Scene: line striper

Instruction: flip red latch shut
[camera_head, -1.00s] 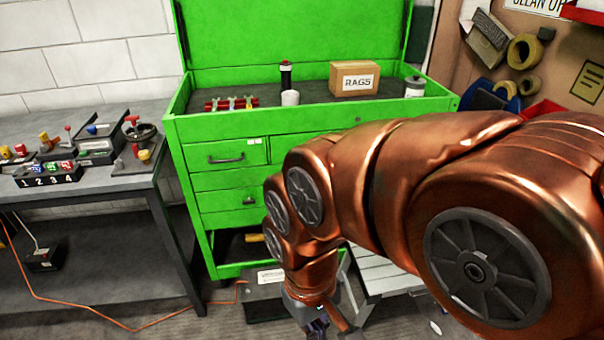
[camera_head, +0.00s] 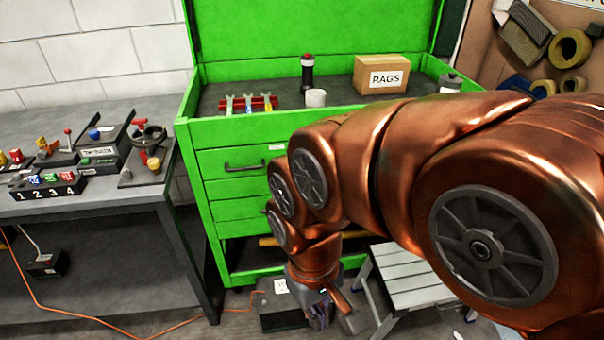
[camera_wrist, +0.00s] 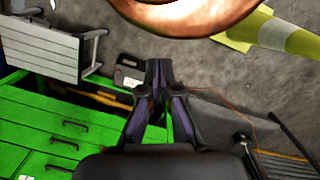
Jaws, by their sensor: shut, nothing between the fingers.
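I cannot single out the red latch for certain. On the grey bench (camera_head: 110,197) at the left, a small unit carries a red-tipped lever (camera_head: 68,132) standing up. Beside it, a dark fixture with a round wheel (camera_head: 147,133) has small red parts (camera_head: 128,175) at its base. My gripper (camera_head: 332,310) hangs low in front of the green cabinet, well to the right of and below the bench top. In the wrist view my gripper (camera_wrist: 158,75) has its fingers together and empty. No red latch shows in that view.
A green tool cabinet (camera_head: 225,165) stands beside the bench. A grey step stool (camera_head: 408,272) and a dark box (camera_head: 280,305) are on the floor near my gripper. An orange cable (camera_head: 85,318) crosses the floor. A striped cone (camera_wrist: 270,32) lies in the wrist view.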

